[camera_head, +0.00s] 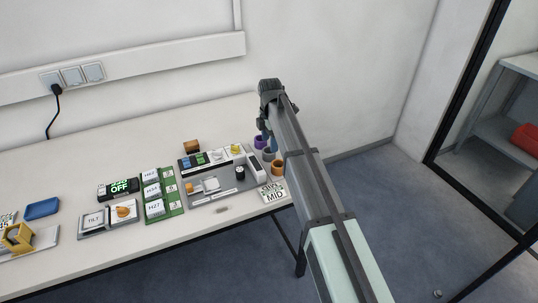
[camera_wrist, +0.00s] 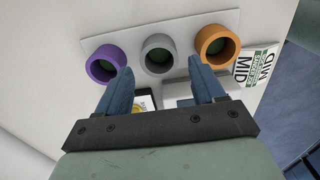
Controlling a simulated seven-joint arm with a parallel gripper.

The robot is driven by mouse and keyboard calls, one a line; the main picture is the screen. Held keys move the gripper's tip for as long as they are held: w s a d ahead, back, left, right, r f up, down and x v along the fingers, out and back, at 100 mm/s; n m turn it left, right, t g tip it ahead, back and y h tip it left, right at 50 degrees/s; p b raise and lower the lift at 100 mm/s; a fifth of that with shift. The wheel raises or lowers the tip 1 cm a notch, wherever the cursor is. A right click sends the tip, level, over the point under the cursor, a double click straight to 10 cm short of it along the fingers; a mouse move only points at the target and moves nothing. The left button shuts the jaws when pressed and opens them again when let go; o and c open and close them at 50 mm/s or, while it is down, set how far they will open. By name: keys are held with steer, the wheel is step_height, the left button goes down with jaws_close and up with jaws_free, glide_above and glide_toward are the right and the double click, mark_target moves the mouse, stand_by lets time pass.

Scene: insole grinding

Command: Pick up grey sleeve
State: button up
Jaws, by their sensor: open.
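The grey sleeve (camera_wrist: 158,54) is a short open ring in the wrist view, in the middle of a row of three on a light plate. The purple sleeve (camera_wrist: 105,63) stands to its left and the orange sleeve (camera_wrist: 217,46) to its right. My gripper (camera_wrist: 161,72) is open and empty, with its blue fingers spread to either side of the grey sleeve, their tips near the purple and orange ones. I cannot tell how high the tips are. In the head view the grey sleeve (camera_head: 268,157) is small, between the purple and orange sleeves, partly beside my arm.
A card marked MID (camera_wrist: 257,65) lies right of the orange sleeve, near the table edge. The table (camera_head: 90,158) holds a grey device panel (camera_head: 222,199), green boards (camera_head: 172,208), a black OFF display (camera_head: 118,188) and a blue tray (camera_head: 42,208). A wall stands behind.

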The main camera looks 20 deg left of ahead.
mark_target(269, 151)
steer(key=shift+a+f, duration=0.15)
steer(key=shift+f, duration=2.7)
steer(key=shift+c, duration=0.2)
steer(key=c, duration=0.8)
